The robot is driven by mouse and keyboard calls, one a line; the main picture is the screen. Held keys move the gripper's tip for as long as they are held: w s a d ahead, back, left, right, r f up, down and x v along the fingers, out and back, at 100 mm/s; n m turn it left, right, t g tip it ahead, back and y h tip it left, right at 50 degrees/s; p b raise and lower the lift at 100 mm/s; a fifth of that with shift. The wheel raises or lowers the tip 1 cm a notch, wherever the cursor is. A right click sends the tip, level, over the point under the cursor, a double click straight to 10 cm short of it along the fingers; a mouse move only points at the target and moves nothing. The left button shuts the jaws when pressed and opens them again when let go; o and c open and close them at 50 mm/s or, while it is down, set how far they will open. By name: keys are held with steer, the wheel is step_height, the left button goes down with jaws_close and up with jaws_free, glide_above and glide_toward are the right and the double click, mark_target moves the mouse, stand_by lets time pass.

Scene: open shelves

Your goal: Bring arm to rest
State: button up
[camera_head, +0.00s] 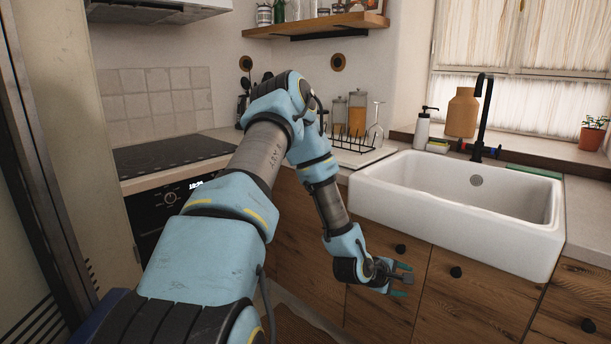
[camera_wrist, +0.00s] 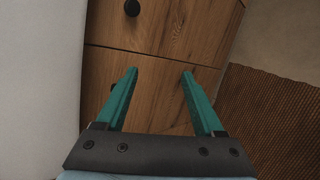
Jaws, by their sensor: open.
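My gripper (camera_head: 404,280) hangs low in front of the wooden cabinet fronts (camera_head: 470,300), below and left of the white sink. In the wrist view my gripper (camera_wrist: 160,78) shows two green fingers spread wide apart, with nothing between them. Behind the fingers are wooden cabinet fronts (camera_wrist: 165,55) with dark round knobs. My arm is bent, reaching forward from the lower left and then down toward the cabinets.
The white sink (camera_head: 450,215) juts out close to my gripper, and its side (camera_wrist: 40,80) fills the wrist view's left edge. A rack (camera_head: 355,140), a glass (camera_head: 375,118) and jars stand on the counter behind my arm. A brown woven mat (camera_wrist: 270,120) lies on the floor.

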steer(key=a+r+m+g+y, duration=0.1)
steer(key=a+r+m+y, duration=0.3)
steer(key=a, duration=0.5)
steer(key=a+r+m+y, duration=0.25)
steer(key=a+r, duration=0.25)
steer(key=a, duration=0.5)
steer(key=s+a+r+m+g+y, duration=0.2)
steer(key=s+a+r+m, duration=0.3)
steer(key=s+a+r, duration=0.5)
steer(key=s+a+g, duration=0.1)
steer(key=s+a, duration=0.2)
steer(key=shift+a+r+y, duration=0.25)
steer(key=shift+a+y, duration=0.1)
